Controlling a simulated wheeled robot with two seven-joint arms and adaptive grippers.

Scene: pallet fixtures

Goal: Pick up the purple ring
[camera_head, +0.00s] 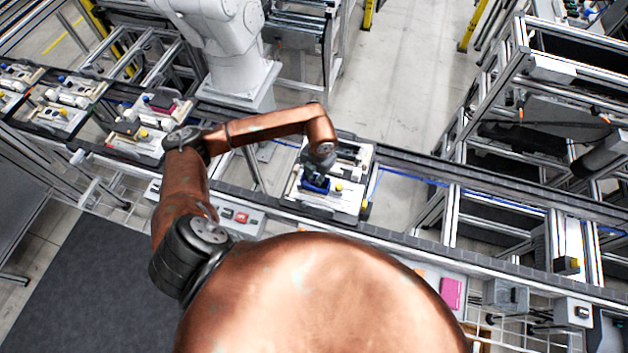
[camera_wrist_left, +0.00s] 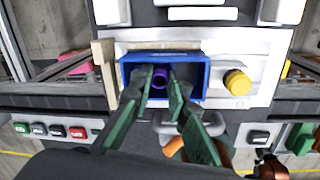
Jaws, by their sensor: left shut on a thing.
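The purple ring (camera_wrist_left: 160,77) sits inside a small blue box (camera_wrist_left: 198,62) in the left wrist view. The green fingers of my left gripper (camera_wrist_left: 160,84) reach down into the box, one on each side of the ring, and are shut on it. In the head view my left gripper (camera_head: 318,176) points down at the blue box (camera_head: 316,187). The ring cannot be made out there, and the gripper covers part of the box. My right gripper is in neither view.
The box sits on a white pallet fixture (camera_head: 345,203) on the conveyor. A yellow knob (camera_wrist_left: 237,82) stands just right of the box. Other loaded fixtures (camera_head: 150,122) stand farther left, and a white machine arm (camera_head: 225,50) rises behind the conveyor.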

